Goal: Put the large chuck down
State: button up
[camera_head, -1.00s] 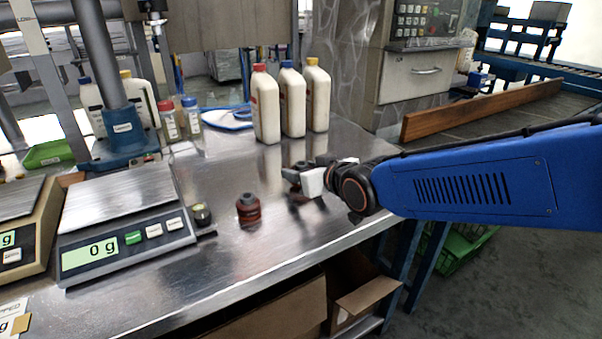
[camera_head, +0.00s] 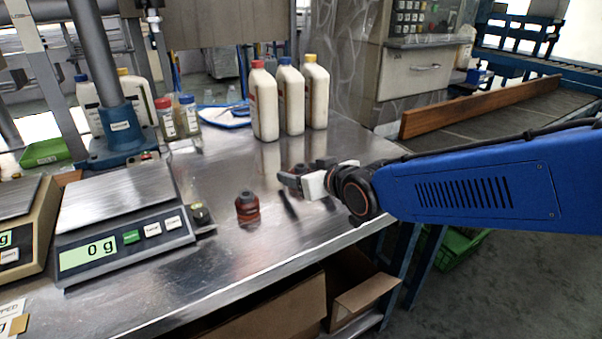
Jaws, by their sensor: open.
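My gripper (camera_head: 303,180) is open above the right part of the metal table. A second dark and reddish-brown chuck-like piece (camera_head: 248,208) stands upright on the table to the left, apart from my gripper. The picture does not settle which one is the large chuck.
Three white bottles (camera_head: 290,100) with red, blue and yellow caps stand behind my gripper. A scale (camera_head: 125,235) reading 0 g is at the left. The table's front edge (camera_head: 290,268) runs below. Bare table lies between the scale and the bottles.

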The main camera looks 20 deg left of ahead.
jog(key=v, duration=1.1)
jog(key=shift+s+d+r, duration=0.15)
jog(key=w+d+f+m+h, duration=0.1)
jog(key=d+f+m+h, duration=0.2)
jog(key=d, duration=0.9)
jog(key=d+f+m+h, duration=0.2)
jog(key=d+h, duration=0.2)
jog(key=d, duration=0.9)
jog(key=s+d+f+m+g+h, duration=0.1)
jog(key=s+d+f+m+g, duration=0.1)
jog(key=s+d, duration=0.5)
jog(key=s+d+f+m+g+h, duration=0.2)
jog(key=s+d+f+m, duration=0.1)
jog(key=s+d, duration=0.5)
jog(key=shift+d+f, duration=0.8)
jog(key=shift+f, duration=0.05)
